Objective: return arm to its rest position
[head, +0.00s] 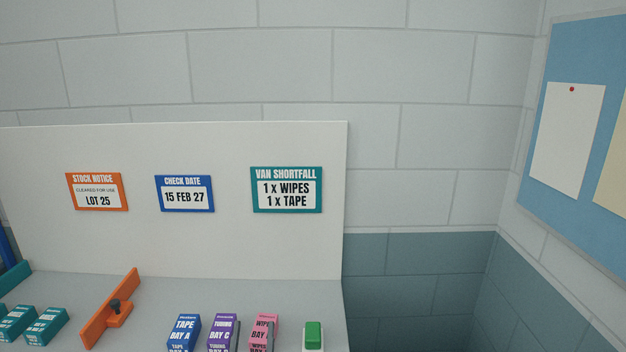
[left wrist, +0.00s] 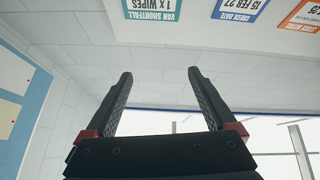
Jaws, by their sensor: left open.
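My left gripper (left wrist: 160,76) shows in the left wrist view, its two black fingers apart with nothing between them. The wall and ceiling lie behind it, and the signs hang upside down at the top of that view. No gripper is clear in the head view, and my right gripper is in neither view.
A grey counter (head: 210,290) with a white back panel (head: 230,145) holds an orange divider (head: 110,310), teal boxes (head: 46,325), a blue tape box (head: 184,332), a purple tubing box (head: 222,332), a pink wipes box (head: 264,332) and a green-topped item (head: 313,334). A notice board (head: 585,110) hangs right.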

